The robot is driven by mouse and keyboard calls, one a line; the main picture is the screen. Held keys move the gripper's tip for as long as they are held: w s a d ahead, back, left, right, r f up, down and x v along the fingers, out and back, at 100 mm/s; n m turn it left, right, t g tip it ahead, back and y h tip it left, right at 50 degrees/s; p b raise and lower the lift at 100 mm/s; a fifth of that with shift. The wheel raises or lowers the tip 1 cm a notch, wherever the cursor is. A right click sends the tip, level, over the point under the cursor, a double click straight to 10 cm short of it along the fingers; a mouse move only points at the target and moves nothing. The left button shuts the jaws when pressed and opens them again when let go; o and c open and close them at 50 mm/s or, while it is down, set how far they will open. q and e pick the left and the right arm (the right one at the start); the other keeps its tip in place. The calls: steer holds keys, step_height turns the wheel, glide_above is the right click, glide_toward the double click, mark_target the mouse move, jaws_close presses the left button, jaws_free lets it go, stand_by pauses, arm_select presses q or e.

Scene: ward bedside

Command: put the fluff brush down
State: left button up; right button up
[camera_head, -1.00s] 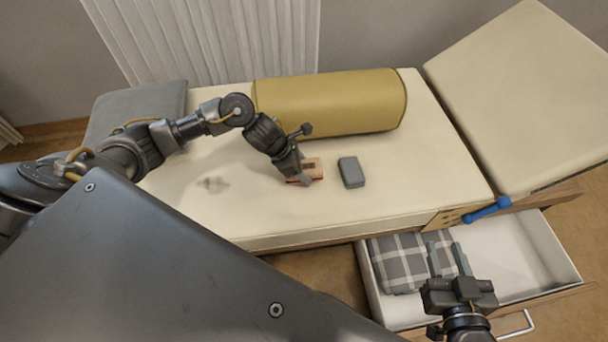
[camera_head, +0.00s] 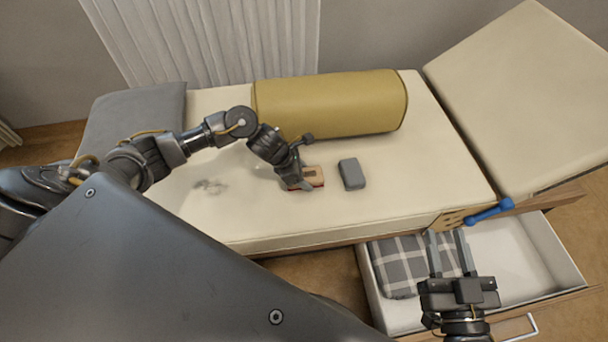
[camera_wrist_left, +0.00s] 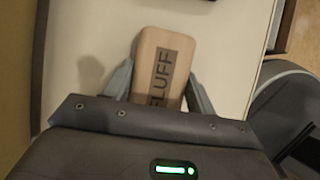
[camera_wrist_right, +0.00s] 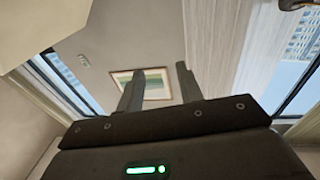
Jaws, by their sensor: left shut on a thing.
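The fluff brush (camera_head: 313,175) is a small block with a tan wooden top and a reddish lower edge. It is at the cream bed top, left of a grey block. In the left wrist view the brush (camera_wrist_left: 164,62) shows the dark word FLUFF and sits between the two fingers. My left gripper (camera_head: 300,180) is shut on it. Whether its underside touches the bed surface I cannot tell. My right gripper (camera_head: 448,250) is over the open drawer, its fingers apart and empty; the right wrist view also shows the fingers (camera_wrist_right: 160,90) apart with nothing between them.
A grey block (camera_head: 352,173) lies just right of the brush. A mustard bolster (camera_head: 330,103) lies behind, and a grey pillow (camera_head: 135,115) at the left. A grey smudge (camera_head: 210,187) marks the bed (camera_head: 250,215). A blue handle (camera_head: 489,210) is at the bed's edge above the drawer (camera_head: 545,255) holding a checked cloth (camera_head: 395,265).

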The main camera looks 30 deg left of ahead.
arm_select(q)
steer(key=o, duration=1)
steer(key=shift+c, duration=0.2)
arm_select(e)
steer(key=shift+r, duration=0.1)
arm_select(q)
steer(key=shift+r, duration=0.1)
